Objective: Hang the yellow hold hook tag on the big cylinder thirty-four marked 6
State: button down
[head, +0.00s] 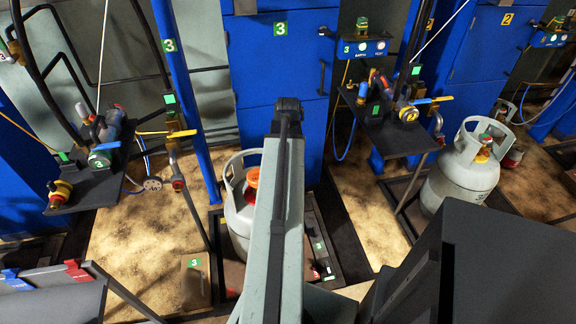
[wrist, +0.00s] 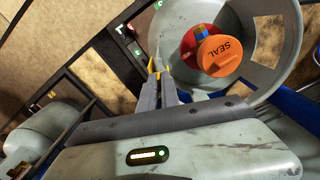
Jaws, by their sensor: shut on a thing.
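My gripper (wrist: 164,84) is shut on a small yellow piece (wrist: 161,70), which looks like the hook tag; only a sliver shows between the fingertips. The fingertips are beside the collar of a grey cylinder (wrist: 265,75); I cannot tell whether they touch it. An orange cap reading SEAL (wrist: 220,55) sits on the valve inside that collar. In the head view a grey cylinder (head: 239,222) with an orange cap (head: 252,178) stands partly behind my arm, which hides the gripper there. No mark 6 is readable on any cylinder.
Another grey cylinder (head: 462,180) stands upright at the right. Black valve shelves (head: 75,190) and (head: 395,130) flank the near cylinder. Blue cabinets (head: 275,65) stand behind. A floor plate marked 3 (head: 196,285) lies at left. A rack with red and blue pieces (head: 50,275) is at lower left.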

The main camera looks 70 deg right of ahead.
jog(key=shift+s+a, duration=0.1)
jog(key=c, duration=1.5)
grip_release()
jog(key=shift+r, duration=0.15)
jog(key=shift+r+p, duration=3.75)
jog(key=shift+p, duration=0.2)
